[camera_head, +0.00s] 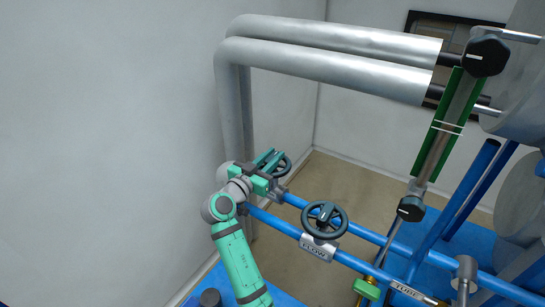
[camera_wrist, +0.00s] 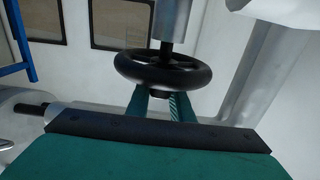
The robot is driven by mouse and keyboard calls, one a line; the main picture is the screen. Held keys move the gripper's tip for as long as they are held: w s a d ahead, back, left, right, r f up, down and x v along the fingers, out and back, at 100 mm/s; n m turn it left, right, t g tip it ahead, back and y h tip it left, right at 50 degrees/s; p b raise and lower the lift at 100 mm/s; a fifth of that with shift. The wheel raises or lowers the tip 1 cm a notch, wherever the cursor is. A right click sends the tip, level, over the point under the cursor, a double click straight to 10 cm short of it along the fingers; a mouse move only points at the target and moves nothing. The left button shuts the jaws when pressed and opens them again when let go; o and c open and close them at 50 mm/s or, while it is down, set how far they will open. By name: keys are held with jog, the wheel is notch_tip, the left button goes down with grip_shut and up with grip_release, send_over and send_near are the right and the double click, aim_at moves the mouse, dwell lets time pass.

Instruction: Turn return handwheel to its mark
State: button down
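A dark round handwheel (camera_head: 284,167) sits at the far end of the blue pipes, partly hidden by my gripper; no label shows on it. In the wrist view this handwheel (camera_wrist: 163,72) is a black ring with a hub, on a grey stem. My gripper (camera_head: 268,158) is at this wheel. In the wrist view its two green fingers (camera_wrist: 160,104) are apart, with the hub's end between them. Their tips meet the wheel's near rim in the picture; I cannot tell if they touch it. No mark is readable on this wheel.
A green-edged sight gauge (camera_head: 440,125) and large grey pipes (camera_head: 330,66) rise around the wheels. A pale wall (camera_head: 110,120) is at left.

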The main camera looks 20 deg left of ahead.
jog(key=shift+y, duration=0.3)
jog(key=n+y, duration=0.2)
jog(key=y, duration=0.1)
jog(key=n+y, duration=0.2)
jog(key=y, duration=0.1)
jog(key=shift+d+n+t+y, duration=0.15)
jog(key=shift+n+t+y, duration=0.15)
jog(key=shift+t, duration=0.1)
jog(key=shift+n+g+y, duration=0.4)
jog(key=shift+n+y, duration=0.9)
jog(key=shift+y, duration=0.7)
jog(key=shift+n+y, duration=0.3)
jog(key=shift+y, duration=0.1)
jog(key=c, duration=1.6)
grip_release()
jog(key=shift+o, duration=0.2)
